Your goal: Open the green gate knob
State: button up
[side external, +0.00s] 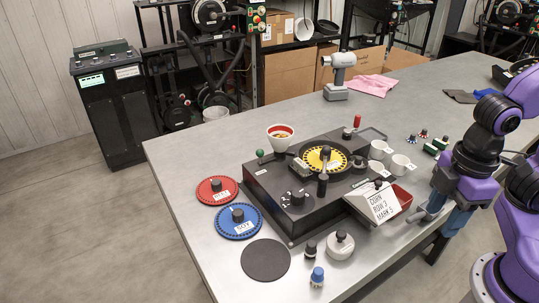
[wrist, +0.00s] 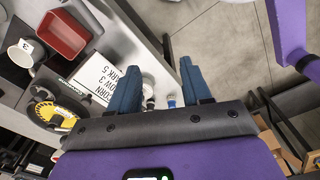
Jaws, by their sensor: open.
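The green gate knob (side external: 260,153) is a small green ball on a short stem. It stands at the back left of the black seed meter base (side external: 262,188), left of a red-rimmed bowl (side external: 280,132). My gripper (side external: 445,212) is at the right edge of the table, far to the right of the knob, with the whole meter between them. In the wrist view my gripper (wrist: 158,85) has its two blue fingers spread apart with nothing between them. The green knob does not show in the wrist view.
The yellow seed plate (side external: 326,158), a label card (side external: 378,204), a red tray (wrist: 64,34) and white cups (side external: 380,150) lie between. Red (side external: 216,190) and blue (side external: 238,220) discs lie left of the meter. A grey tool (side external: 339,75) stands behind; table is clear at the back left.

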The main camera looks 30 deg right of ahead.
jog(key=w+a+r, duration=0.6)
jog(key=w+a, duration=0.4)
jog(key=w, duration=0.3)
notch_tip(320, 180, up, 5)
jog(key=n, duration=0.2)
send_over(260, 150)
notch_tip(260, 150, down, 16)
jog(key=shift+r, duration=0.1)
grip_shut()
